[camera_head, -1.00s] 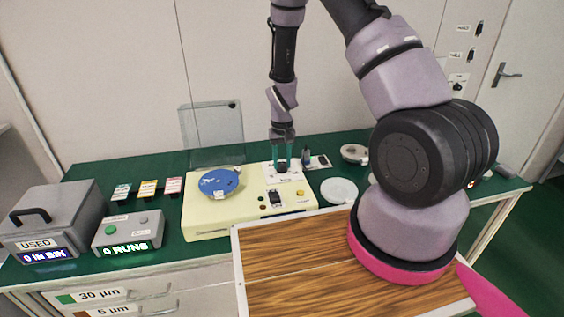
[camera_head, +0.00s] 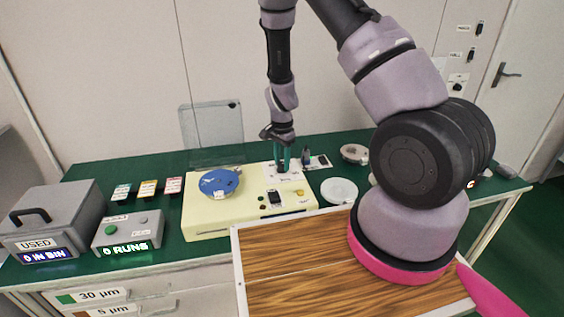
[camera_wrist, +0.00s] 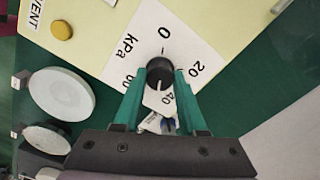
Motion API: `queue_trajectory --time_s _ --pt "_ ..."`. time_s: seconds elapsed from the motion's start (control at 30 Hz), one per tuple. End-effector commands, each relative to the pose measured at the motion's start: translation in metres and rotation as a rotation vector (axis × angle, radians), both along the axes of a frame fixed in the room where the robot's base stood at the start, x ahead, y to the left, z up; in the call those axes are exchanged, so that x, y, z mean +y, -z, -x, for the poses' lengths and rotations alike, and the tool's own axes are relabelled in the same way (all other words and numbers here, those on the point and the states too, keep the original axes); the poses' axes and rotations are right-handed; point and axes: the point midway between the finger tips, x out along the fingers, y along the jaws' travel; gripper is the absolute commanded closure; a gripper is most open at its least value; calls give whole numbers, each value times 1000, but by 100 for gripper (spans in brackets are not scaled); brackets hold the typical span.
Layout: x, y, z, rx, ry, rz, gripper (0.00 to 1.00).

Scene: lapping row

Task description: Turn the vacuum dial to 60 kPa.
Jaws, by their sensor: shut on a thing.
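The vacuum dial (camera_wrist: 160,72) is a round black knob on a white scale plate (camera_wrist: 112,68) marked kPa, with 0, 20, 40 and 60 around it. A white line on the knob points down in the wrist view, close to the 40. My gripper (camera_wrist: 160,85) has its green fingers on opposite sides of the knob and is shut on it. In the head view my gripper (camera_head: 283,160) reaches down to the plate on the cream machine (camera_head: 222,223), and its fingers hide most of the knob.
A yellow VENT button (camera_wrist: 62,25) is near the plate. A blue disc (camera_head: 218,182) lies on the machine. A white disc (camera_head: 339,191), a small dark bottle (camera_head: 306,156) and a grey USED bin (camera_head: 55,215) stand around it. A clear panel (camera_head: 213,134) rises behind.

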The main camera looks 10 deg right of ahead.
Motion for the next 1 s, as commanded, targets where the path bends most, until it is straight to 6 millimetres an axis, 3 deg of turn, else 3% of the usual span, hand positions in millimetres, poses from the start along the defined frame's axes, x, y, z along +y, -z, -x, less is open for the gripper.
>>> queue_trajectory --time_s 1.0 --pt "0 -1 -2 -4 887 -1 100"
